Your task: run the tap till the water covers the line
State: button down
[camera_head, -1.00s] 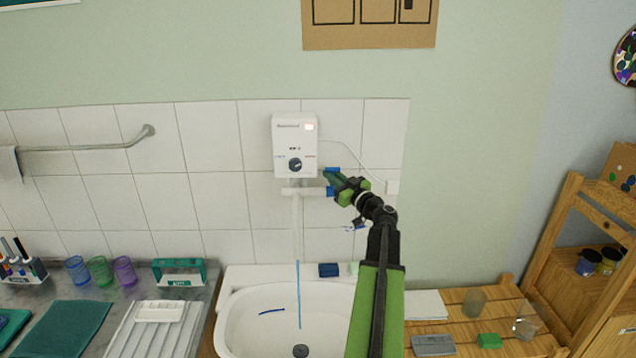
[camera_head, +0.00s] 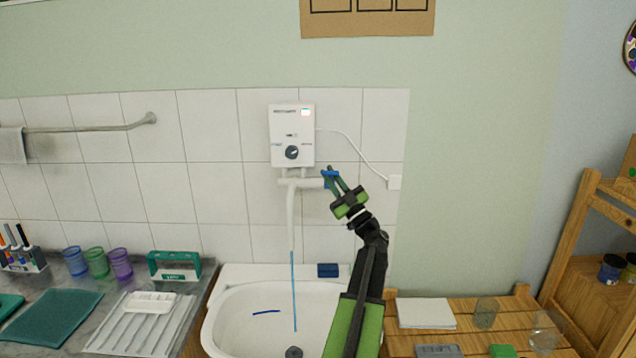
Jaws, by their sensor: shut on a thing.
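The white basin (camera_head: 215,325) stands below a white heater box (camera_head: 292,134) on the tiled wall. The tap's white spout (camera_head: 291,225) hangs under the heater. A thin blue stream (camera_head: 293,290) falls from it into the basin. A short dark blue line (camera_head: 266,312) is on the basin's inner left side, and no water surface over it can be made out. My gripper (camera_head: 334,182) points up and is shut on the tap's blue handle (camera_head: 330,179); its fingers partly hide the handle. A dark plug or drain (camera_head: 294,352) shows at the basin's bottom.
A dark blue block (camera_head: 328,270) sits on the basin's back rim. Left are several coloured cups (camera_head: 97,263), a green holder (camera_head: 174,266) and a ribbed white board (camera_head: 130,325). Right is a slatted wooden bench (camera_head: 467,338) with paper, a glass and small blocks.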

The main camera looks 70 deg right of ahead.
jog(key=shift+n, duration=0.3)
jog(key=c, duration=1.5)
grip_release()
jog(key=shift+s, duration=0.15)
jog(key=b+v, duration=1)
jog(key=v, duration=0.7)
jog(key=shift+s+f+b, duration=0.15)
jog(key=shift+s+b, duration=0.05)
jog(key=shift+b, duration=0.2)
